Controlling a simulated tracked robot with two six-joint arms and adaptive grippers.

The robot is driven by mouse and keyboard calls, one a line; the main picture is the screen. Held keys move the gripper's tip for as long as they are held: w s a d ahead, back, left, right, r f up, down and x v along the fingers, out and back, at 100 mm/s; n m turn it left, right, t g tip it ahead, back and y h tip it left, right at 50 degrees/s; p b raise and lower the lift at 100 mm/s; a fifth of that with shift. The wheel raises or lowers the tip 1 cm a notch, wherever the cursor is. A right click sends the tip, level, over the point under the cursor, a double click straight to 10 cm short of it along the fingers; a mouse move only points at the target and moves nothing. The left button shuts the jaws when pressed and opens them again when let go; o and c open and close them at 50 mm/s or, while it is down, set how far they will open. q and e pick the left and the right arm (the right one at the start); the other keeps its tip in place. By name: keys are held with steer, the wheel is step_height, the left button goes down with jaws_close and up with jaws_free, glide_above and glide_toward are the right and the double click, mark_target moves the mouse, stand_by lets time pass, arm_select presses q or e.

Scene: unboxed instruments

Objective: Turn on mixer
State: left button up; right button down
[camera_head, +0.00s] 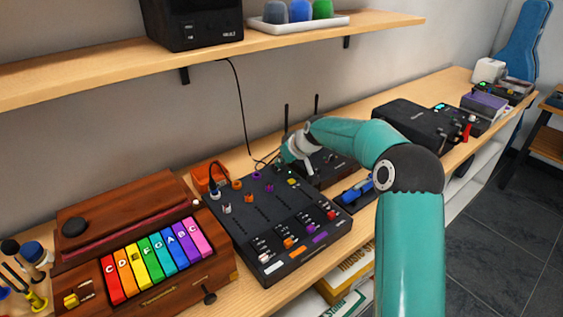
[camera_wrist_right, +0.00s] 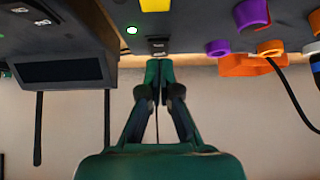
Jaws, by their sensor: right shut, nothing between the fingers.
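The mixer (camera_head: 262,208) is a dark console with orange, purple and yellow knobs and coloured faders, in the middle of the head view. My right gripper (camera_head: 287,153) is at its back edge, and its fingertips are partly hidden there. In the right wrist view, the closed, empty fingertips (camera_wrist_right: 158,66) are right by a small black switch (camera_wrist_right: 158,46) on the mixer's back edge. I cannot tell whether they touch it. A small light (camera_wrist_right: 132,30) beside the switch glows green, near a yellow knob (camera_wrist_right: 155,5). My left gripper is not in view.
A black receiver with two antennas (camera_head: 317,105) stands just right of the mixer. A wooden keyboard box (camera_head: 185,270) with rainbow keys is on the left. An orange box (camera_head: 204,178) and a cable are behind the mixer. A shelf (camera_head: 300,37) hangs above.

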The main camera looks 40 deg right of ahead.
mark_target(285, 176)
step_height(285, 176, up, 4)
steer(key=shift+s+r+p, duration=0.15)
steer(key=shift+r+p, duration=0.05)
steer(key=shift+p, duration=1)
steer(key=shift+s+r+b, duration=0.1)
steer(key=shift+s+b, duration=0.6)
steer(key=shift+b, duration=0.1)
steer(key=s+f+b+v, duration=0.1)
steer(key=b+v, duration=0.1)
steer(key=v, duration=0.6)
steer(key=shift+s+a, duration=0.15)
steer(key=shift+s, duration=0.1)
